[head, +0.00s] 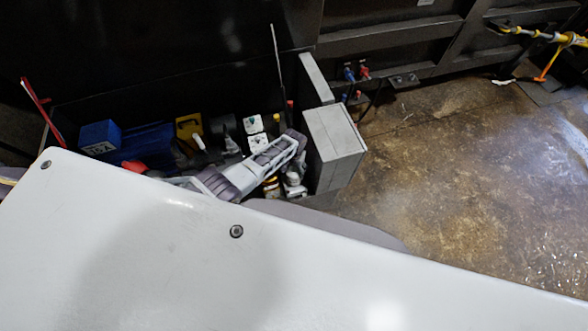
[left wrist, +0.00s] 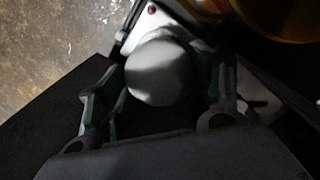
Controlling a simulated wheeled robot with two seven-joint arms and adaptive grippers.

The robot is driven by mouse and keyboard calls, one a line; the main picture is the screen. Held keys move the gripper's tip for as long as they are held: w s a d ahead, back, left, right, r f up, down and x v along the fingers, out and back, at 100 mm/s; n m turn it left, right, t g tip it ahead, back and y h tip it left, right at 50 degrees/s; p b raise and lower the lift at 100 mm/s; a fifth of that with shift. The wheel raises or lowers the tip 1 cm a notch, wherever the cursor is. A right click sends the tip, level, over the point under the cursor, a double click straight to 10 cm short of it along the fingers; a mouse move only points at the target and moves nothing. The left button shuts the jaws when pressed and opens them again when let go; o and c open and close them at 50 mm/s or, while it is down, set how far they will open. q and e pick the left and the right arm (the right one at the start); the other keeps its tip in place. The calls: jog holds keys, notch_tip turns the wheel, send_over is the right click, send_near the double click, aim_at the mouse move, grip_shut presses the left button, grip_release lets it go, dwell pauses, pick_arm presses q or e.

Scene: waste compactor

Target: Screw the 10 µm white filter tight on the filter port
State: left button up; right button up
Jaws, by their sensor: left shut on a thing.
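My left gripper (head: 294,143) reaches in among the fittings beside the grey box. The left wrist view shows its green-padded fingers (left wrist: 158,92) on both sides of a white, round-ended filter (left wrist: 160,72). They are shut on it. Its 10 µm marking cannot be read. The filter port is hidden, so I cannot tell whether the filter touches it or how far it is screwed on. A small white and grey fitting (head: 294,181) shows just below the gripper in the head view. My right gripper is not in view.
A grey box (head: 336,148) stands close right of the gripper. Left of it are a blue box (head: 99,137), a yellow part (head: 188,127) and white-topped parts (head: 254,124). An amber rounded thing (left wrist: 285,18) is near the filter. Brown floor (head: 450,160) lies open at right.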

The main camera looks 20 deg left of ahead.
pick_arm(q)
jog(key=shift+m, duration=0.4)
jog(key=shift+m, duration=2.2)
jog(key=shift+m, duration=0.3)
jog(key=shift+m, duration=2.3)
jog(key=shift+m, duration=0.3)
jog(key=shift+m+b, duration=0.3)
jog(key=shift+m, duration=2)
